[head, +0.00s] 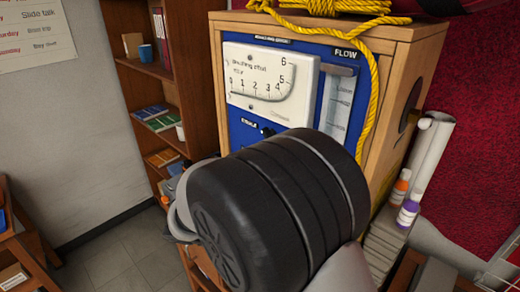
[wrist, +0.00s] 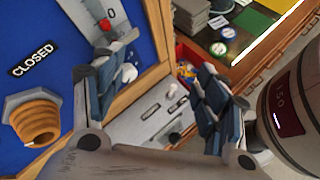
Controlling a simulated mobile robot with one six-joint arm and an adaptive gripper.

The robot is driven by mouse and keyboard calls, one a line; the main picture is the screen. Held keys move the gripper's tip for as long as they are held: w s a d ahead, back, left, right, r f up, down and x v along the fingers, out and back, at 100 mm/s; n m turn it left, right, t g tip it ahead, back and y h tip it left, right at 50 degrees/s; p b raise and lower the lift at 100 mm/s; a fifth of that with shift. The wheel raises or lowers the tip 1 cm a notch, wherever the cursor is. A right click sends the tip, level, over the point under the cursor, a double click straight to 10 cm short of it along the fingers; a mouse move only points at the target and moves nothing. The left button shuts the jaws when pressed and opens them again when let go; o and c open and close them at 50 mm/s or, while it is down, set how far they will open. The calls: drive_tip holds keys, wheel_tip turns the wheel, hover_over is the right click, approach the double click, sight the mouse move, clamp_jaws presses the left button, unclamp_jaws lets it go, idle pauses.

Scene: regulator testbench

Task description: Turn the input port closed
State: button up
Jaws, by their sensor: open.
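The blue regulator panel (head: 301,87) stands upright in a wooden cabinet; it also fills the left of the wrist view (wrist: 50,32). A label reading "CLOSED" (wrist: 33,59) is on it. Below the label is an orange ribbed port fitting (wrist: 36,120) on a grey hex base. A small white part (wrist: 129,73) shows beside my left finger; I cannot tell what it is. My gripper (wrist: 155,68) is open with nothing between its fingers, to the right of the orange fitting and apart from it. In the head view my dark arm hides the lower panel.
A white pressure gauge (head: 270,82) and a flow tube (head: 339,103) are on the panel. Yellow rope (head: 372,60) hangs over the cabinet's right side (head: 393,125). Bottles (head: 408,212) and white rolls (head: 430,150) stand to the right. A bookshelf (head: 140,75) is behind left.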

drive_tip(key=w+a+f+n+t+h+p, duration=0.1)
drive_tip(key=w+a+f+n+t+p, duration=0.1)
drive_tip(key=a+n+t+p, duration=0.5)
drive_tip(key=w+a+f+n+t+p, duration=0.15)
drive_tip(key=a+n+t, duration=0.25)
drive_tip(key=a, duration=0.6)
drive_tip(key=p+x, duration=0.1)
drive_tip(key=x, duration=1.6)
drive_tip(key=shift+w+d+f, duration=0.2)
drive_tip(key=shift+w+d, duration=0.1)
drive_tip(key=c, duration=1)
